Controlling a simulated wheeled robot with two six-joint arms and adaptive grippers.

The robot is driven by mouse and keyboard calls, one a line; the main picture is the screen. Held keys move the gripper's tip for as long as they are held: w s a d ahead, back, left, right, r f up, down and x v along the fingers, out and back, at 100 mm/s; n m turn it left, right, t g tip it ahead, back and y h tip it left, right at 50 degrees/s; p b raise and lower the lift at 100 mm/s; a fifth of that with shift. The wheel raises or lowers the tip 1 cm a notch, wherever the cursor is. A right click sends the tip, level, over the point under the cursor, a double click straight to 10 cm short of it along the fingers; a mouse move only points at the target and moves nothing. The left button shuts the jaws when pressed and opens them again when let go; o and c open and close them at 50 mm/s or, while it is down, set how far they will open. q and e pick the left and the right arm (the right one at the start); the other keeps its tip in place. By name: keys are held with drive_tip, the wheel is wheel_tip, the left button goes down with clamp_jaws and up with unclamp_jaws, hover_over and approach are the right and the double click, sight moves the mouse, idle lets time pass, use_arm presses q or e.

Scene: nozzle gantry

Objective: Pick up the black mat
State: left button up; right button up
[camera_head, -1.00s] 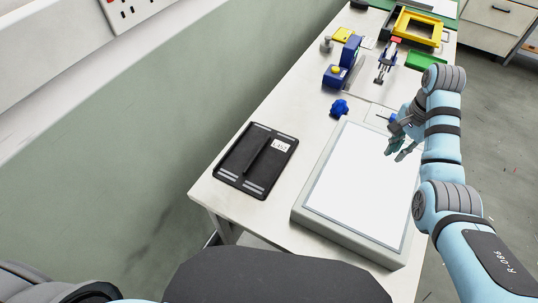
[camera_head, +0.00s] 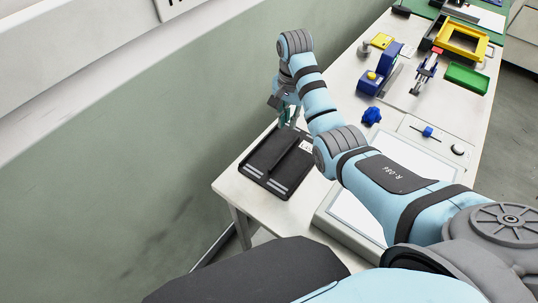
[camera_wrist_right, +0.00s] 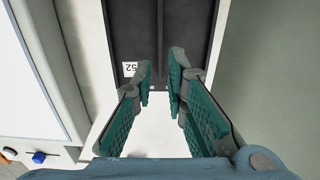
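The black mat (camera_head: 268,176) is a flat dark rectangular piece with a raised ridge along its middle, light strips at its near end and a white label. It lies on the bench near the left end, and also fills the top middle of the right wrist view (camera_wrist_right: 118,32). My right gripper (camera_head: 288,117) is over the mat's far end. In the right wrist view its two green-padded fingers (camera_wrist_right: 160,75) are apart with nothing between them, pointing at the ridge. I cannot tell whether they touch the mat. My left gripper is not in view.
A pale light panel (camera_head: 356,217) lies right of the mat, partly behind my right arm. A blue knobbly object (camera_head: 371,116), a blue device (camera_head: 380,72), a green tray (camera_head: 467,77) and a yellow frame (camera_head: 462,42) stand farther along the bench. A wall runs along the left.

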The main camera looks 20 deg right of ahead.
sight(285, 152)
drive_tip(key=f, duration=0.4)
drive_tip(key=f+b, duration=0.1)
drive_tip(key=f, duration=0.4)
drive_tip(key=f+b, duration=0.1)
drive_tip(key=f, duration=0.4)
drive_tip(key=shift+s+a, duration=0.2)
drive_tip(key=shift+a, duration=0.1)
clamp_jaws()
drive_tip(key=shift+r, duration=0.1)
drive_tip(key=shift+w+r, duration=0.1)
